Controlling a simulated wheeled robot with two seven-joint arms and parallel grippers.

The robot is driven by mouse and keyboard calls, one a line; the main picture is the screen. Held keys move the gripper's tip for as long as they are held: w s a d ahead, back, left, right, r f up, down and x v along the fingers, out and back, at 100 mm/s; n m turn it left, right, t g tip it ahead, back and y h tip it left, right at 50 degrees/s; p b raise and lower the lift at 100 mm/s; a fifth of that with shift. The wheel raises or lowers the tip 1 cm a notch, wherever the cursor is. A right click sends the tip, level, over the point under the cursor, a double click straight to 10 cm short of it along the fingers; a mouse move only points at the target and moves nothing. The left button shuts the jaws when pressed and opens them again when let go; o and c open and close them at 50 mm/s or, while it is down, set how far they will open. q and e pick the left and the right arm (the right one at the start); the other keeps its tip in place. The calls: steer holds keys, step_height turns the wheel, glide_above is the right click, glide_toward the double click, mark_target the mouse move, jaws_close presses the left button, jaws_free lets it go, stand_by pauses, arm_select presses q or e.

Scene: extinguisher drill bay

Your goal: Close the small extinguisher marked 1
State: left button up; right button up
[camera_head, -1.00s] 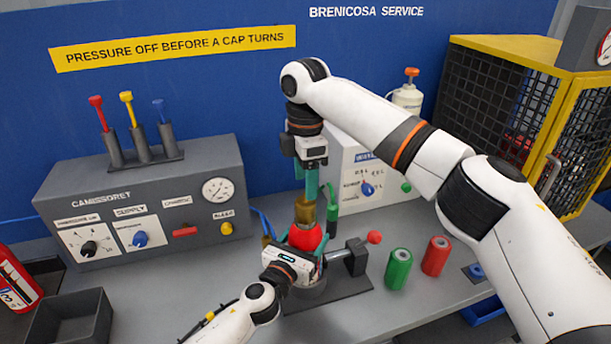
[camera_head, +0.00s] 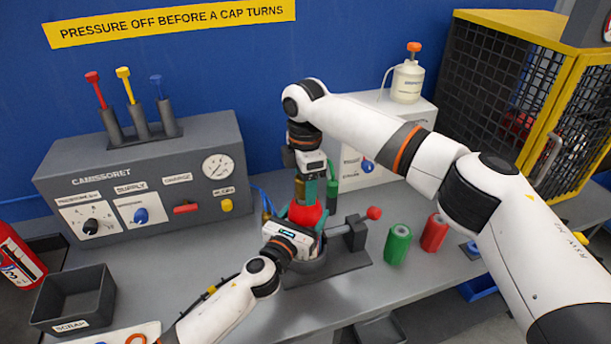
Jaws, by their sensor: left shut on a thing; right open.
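A small red extinguisher (camera_head: 304,215) stands upright in the dark vise (camera_head: 345,262) at the bench middle; its number is hidden from this side. My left gripper (camera_head: 298,236), coming from the lower left, is shut on the extinguisher's body. A brass-coloured head piece (camera_head: 301,190) sits over the top of the red body; whether it is seated there I cannot tell. My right gripper (camera_head: 307,188) points down from above with its teal fingers open around the brass piece. The fingers partly hide that piece.
A grey console (camera_head: 140,190) with knobs and a gauge stands at the left. Green (camera_head: 398,244) and red (camera_head: 434,232) cylinders stand right of the vise. A scrap bin (camera_head: 74,298) is at the front left. A wire cage (camera_head: 520,90) is at the right.

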steer(key=c, duration=1)
steer(key=m, duration=0.3)
steer(key=shift+m, duration=0.3)
steer(key=m, duration=0.8)
steer(key=shift+m, duration=0.3)
steer(key=m, duration=0.5)
steer(key=shift+m, duration=0.3)
steer(key=o, duration=1.2)
